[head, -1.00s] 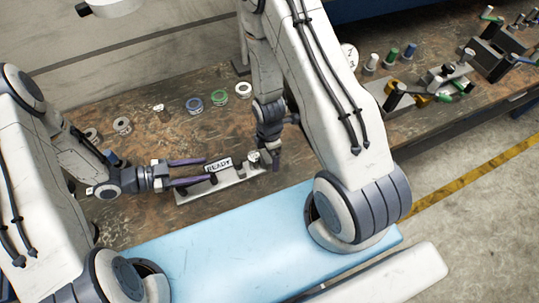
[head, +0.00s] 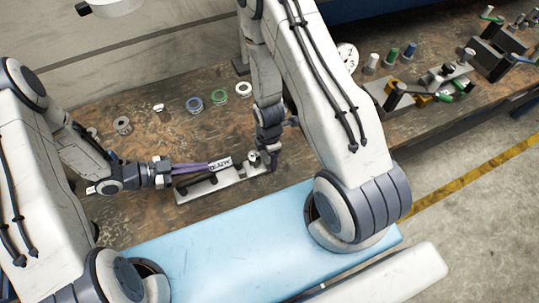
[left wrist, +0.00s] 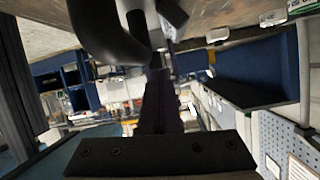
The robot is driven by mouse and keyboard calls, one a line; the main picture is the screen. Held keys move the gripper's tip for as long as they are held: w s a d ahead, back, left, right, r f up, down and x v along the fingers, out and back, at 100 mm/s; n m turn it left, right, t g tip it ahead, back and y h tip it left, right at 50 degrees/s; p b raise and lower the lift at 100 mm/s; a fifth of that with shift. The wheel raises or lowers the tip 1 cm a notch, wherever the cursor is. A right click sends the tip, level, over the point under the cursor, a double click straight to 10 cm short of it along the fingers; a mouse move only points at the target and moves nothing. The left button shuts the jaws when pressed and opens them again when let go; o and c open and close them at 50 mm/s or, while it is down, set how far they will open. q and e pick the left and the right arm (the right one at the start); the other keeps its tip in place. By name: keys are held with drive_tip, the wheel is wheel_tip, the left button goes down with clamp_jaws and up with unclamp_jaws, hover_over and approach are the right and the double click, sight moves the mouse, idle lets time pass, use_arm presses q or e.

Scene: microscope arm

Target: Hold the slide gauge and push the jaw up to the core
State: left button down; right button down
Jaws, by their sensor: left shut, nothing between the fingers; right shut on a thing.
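The slide gauge is a grey metal bar (head: 225,184) lying tilted on the bench, with a white lettered tag (head: 220,164) above it. A small round metal part (head: 254,158) stands near its right end; I cannot tell whether it is the core or the jaw. My left gripper (head: 207,166) is shut and empty, its purple fingers together just left of the tag. In the left wrist view its dark fingers (left wrist: 157,100) are together. My right gripper (head: 272,162) points down at the gauge's right end and is shut on it; its fingertips are partly hidden.
A metal fixture (head: 440,85) and coloured pegs stand at the right.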

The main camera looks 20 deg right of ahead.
use_arm(q)
drive_tip(key=w+y, duration=0.1)
drive_tip(key=w, duration=0.1)
drive_tip(key=w+f+t+y, duration=0.1)
drive_tip(key=w+y, duration=0.1)
drive_tip(key=w+d+f+n+t+y, duration=0.1)
drive_tip(key=w, duration=0.2)
drive_tip(key=shift+d+f+y, duration=0.1)
drive_tip(key=shift+y, duration=0.3)
drive_tip(key=w+r+n+t+y, duration=0.1)
drive_tip(key=w+r+n+y, duration=0.1)
drive_tip(key=w+y, duration=0.25)
drive_tip(key=n+g+y, duration=0.3)
drive_tip(key=n+y, duration=0.1)
drive_tip(key=n, duration=0.1)
approach(238, 160)
drive_tip(key=a, duration=0.4)
drive_tip(key=f, duration=1)
drive_tip(key=shift+s+d+f, duration=0.1)
drive_tip(key=shift+d+f, duration=0.15)
drive_tip(key=shift+f, duration=0.15)
drive_tip(key=shift+d, duration=0.1)
drive_tip(key=shift+d, duration=1.65)
drive_tip(key=shift+w, duration=0.2)
